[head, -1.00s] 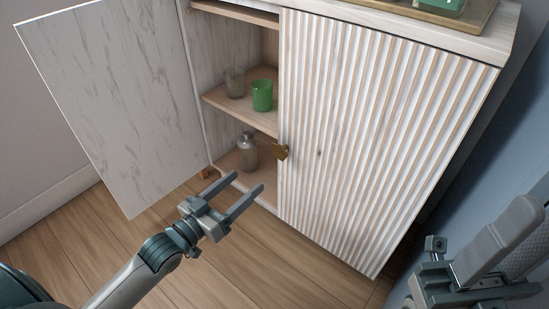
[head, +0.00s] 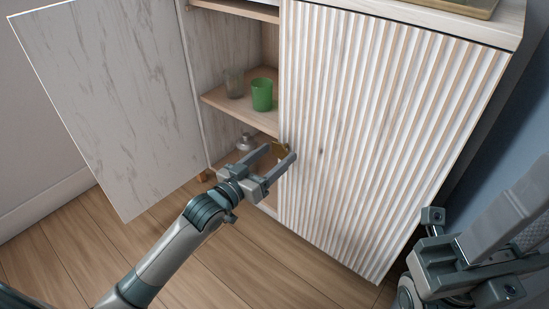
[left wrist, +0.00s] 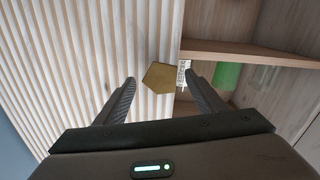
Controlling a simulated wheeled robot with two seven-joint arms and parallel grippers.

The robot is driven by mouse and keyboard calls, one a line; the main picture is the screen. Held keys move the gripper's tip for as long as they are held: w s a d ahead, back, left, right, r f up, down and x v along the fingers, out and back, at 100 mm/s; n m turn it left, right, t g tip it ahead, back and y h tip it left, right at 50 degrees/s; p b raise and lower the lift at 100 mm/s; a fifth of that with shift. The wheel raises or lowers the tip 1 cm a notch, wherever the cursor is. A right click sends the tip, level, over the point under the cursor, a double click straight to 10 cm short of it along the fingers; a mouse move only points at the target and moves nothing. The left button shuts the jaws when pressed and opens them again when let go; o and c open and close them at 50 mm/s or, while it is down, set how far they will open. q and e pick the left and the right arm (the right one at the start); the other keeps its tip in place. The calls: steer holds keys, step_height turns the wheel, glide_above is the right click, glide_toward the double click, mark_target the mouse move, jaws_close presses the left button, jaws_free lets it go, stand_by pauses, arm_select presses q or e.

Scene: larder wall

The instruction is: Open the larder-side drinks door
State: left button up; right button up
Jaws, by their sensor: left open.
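The fluted right door (head: 385,130) of the cabinet is shut. Its brass handle (head: 281,149) sits at its left edge, partly behind my left gripper in the head view. The plain left door (head: 105,95) stands wide open. My left gripper (head: 281,153) is open and empty, its fingertips close to the handle. In the left wrist view the handle (left wrist: 160,76) shows between the two fingers (left wrist: 160,85), a little beyond their tips; I cannot tell whether they touch it. My right arm shows at the lower right, but its fingertips are not clear.
Inside the open side, a green cup (head: 262,95) and a clear glass (head: 234,83) stand on the middle shelf. A glass bottle (head: 245,142) below is partly hidden by my gripper. A tray (head: 455,8) lies on top. Floor before the cabinet is clear.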

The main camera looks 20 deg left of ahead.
arm_select(q)
steer(key=shift+w+d, duration=0.1)
steer(key=shift+w, duration=0.15)
steer(key=shift+c, duration=0.4)
steer(key=c, duration=1.4)
steer(key=shift+s, duration=0.15)
